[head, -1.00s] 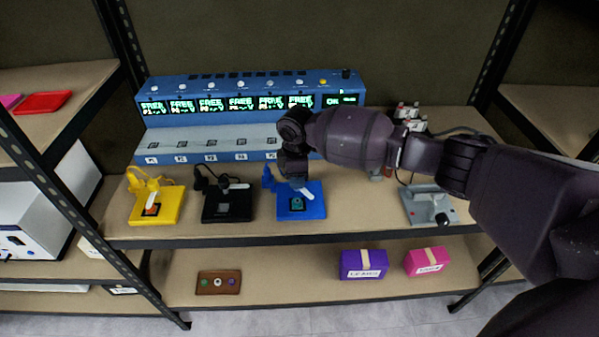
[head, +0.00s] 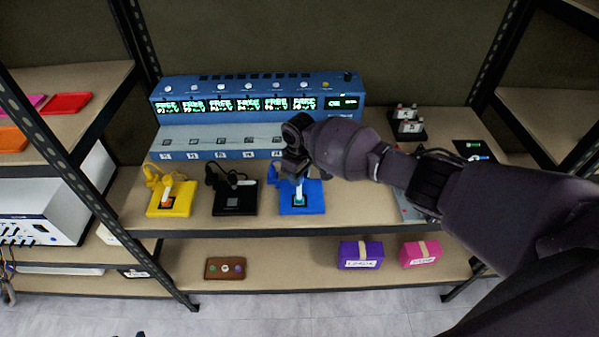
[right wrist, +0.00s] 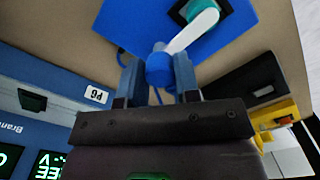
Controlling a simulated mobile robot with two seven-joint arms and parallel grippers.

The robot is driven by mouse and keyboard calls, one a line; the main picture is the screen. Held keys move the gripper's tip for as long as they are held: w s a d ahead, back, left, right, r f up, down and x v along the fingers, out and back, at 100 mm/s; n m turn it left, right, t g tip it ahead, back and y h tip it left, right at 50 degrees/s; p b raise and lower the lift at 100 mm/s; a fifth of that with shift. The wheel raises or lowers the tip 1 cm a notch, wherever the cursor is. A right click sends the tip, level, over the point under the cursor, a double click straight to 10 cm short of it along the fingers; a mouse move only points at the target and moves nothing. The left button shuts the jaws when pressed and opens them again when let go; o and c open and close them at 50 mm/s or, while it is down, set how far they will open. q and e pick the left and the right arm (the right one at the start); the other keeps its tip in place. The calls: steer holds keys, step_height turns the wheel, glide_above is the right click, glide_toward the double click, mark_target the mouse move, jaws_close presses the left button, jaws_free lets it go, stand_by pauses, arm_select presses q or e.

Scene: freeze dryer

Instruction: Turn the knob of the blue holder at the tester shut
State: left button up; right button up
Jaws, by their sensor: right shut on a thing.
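The blue holder (head: 315,199) lies flat on the shelf in front of the tester (head: 258,95). Its blue knob (right wrist: 158,69) is between my right gripper's two fingers in the right wrist view. My right gripper (head: 294,173) is shut on this knob and hides most of it in the head view. A white lever (right wrist: 193,31) runs from the knob, and its far end lies over the teal socket (right wrist: 208,14) on the holder. In the head view the white lever (head: 299,187) points toward the front. My left gripper is not in view.
A black holder (head: 235,202) and a yellow holder (head: 171,205) stand to the left on the same shelf. My right arm covers most of a grey holder on the right. Purple (head: 360,254) and pink (head: 421,253) boxes are on the shelf below.

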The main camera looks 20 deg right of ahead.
stand_by(0.4)
steer(key=o, duration=0.9)
steer(key=shift+o, duration=0.2)
step_height(320, 180, up, 11)
steer(key=p, duration=0.1)
steer(key=shift+f, duration=0.15)
